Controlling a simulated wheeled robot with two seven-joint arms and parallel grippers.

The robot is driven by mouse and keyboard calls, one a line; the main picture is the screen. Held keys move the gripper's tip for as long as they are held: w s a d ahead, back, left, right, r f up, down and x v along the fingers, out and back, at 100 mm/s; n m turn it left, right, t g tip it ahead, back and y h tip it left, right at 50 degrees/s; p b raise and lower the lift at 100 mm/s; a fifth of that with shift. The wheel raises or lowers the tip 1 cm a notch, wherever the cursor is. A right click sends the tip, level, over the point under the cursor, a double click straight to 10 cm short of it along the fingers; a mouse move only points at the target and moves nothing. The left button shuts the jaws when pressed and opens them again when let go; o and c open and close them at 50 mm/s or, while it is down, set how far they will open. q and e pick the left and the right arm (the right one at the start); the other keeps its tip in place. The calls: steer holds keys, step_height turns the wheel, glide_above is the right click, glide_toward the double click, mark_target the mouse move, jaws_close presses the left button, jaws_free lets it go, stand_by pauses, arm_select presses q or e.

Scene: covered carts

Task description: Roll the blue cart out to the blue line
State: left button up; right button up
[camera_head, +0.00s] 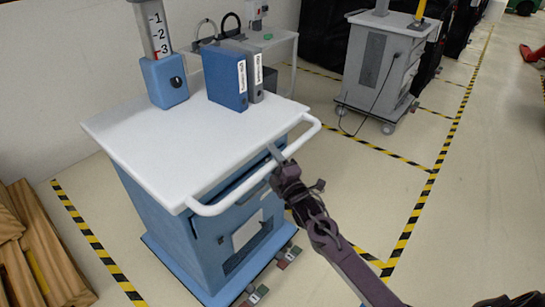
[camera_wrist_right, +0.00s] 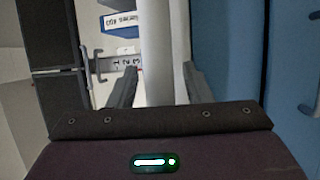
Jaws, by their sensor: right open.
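The blue cart (camera_head: 170,215) with a white top (camera_head: 150,150) stands at left centre. Its white handle (camera_head: 240,192) runs along the side nearest me. My right gripper (camera_head: 276,160) is at this handle. In the right wrist view the white handle (camera_wrist_right: 161,50) passes between the two open fingers of the gripper (camera_wrist_right: 158,88), and the fingers look not closed on it. The cart's blue side (camera_wrist_right: 228,60) fills the right of that view. I see no blue line on the floor. My left gripper is not in view.
Binders (camera_head: 226,78) and a blue post base (camera_head: 164,82) stand on the cart. Small red and green pedals (camera_head: 286,257) show low at its wheels. A grey cart (camera_head: 379,65) stands behind, a wooden pallet (camera_head: 38,250) at left. Yellow-black tape (camera_head: 412,222) marks open floor at right.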

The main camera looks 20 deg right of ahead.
steer(key=shift+w, duration=0.2)
steer(key=shift+c, duration=0.5)
jaws_close()
steer(key=shift+s, duration=0.1)
